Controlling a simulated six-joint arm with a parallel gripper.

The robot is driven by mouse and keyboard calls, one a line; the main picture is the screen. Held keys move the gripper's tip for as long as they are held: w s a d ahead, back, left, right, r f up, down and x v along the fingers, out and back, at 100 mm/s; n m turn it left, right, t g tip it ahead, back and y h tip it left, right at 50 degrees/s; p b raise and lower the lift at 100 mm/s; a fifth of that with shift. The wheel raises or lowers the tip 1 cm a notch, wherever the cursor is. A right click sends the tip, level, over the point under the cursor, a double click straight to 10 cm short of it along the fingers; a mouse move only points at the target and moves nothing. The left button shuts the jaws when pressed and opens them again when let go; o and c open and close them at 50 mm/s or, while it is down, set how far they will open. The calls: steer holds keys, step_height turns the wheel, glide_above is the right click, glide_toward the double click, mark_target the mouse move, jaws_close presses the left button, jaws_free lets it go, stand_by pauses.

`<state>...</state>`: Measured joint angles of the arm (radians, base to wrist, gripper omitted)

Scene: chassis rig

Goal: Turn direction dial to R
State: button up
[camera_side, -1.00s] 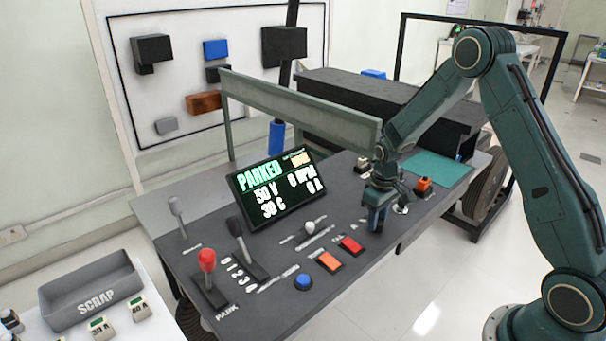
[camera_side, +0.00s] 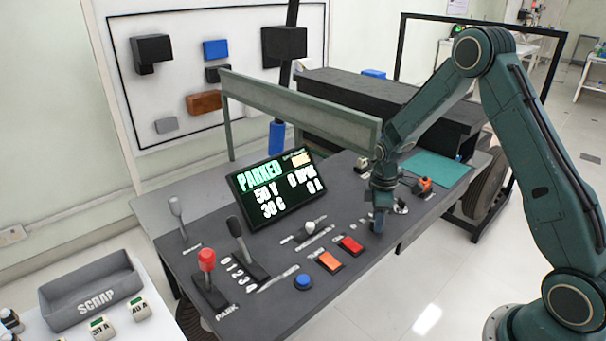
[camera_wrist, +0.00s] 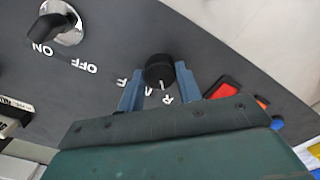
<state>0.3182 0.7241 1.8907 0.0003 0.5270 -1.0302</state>
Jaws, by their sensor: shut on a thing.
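The direction dial is a round black knob (camera_wrist: 159,69) with a white pointer line, seen in the wrist view on the dark panel. Letters F, N and R lie along its near side. The pointer line aims down, close to the R, though I cannot tell if it is exactly on it. My gripper (camera_wrist: 158,84) has its blue fingers on either side of the knob and is shut on it. In the side view my gripper (camera_side: 379,222) reaches down to the panel's right part and hides the dial.
A metal ON/OFF switch (camera_wrist: 66,24) stands near the dial. Red (camera_side: 351,245) and orange (camera_side: 329,261) buttons lie left of my gripper, with a blue button (camera_side: 303,282) beyond them. The display (camera_side: 277,187) reads PARKED. Levers stand farther left, including a red-topped one (camera_side: 207,262).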

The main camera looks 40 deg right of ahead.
steer(key=shift+n, duration=0.5)
steer(key=o, duration=1)
steer(key=shift+r, duration=0.1)
step_height(320, 180, up, 14)
steer(key=shift+f, duration=0.15)
stand_by(0.4)
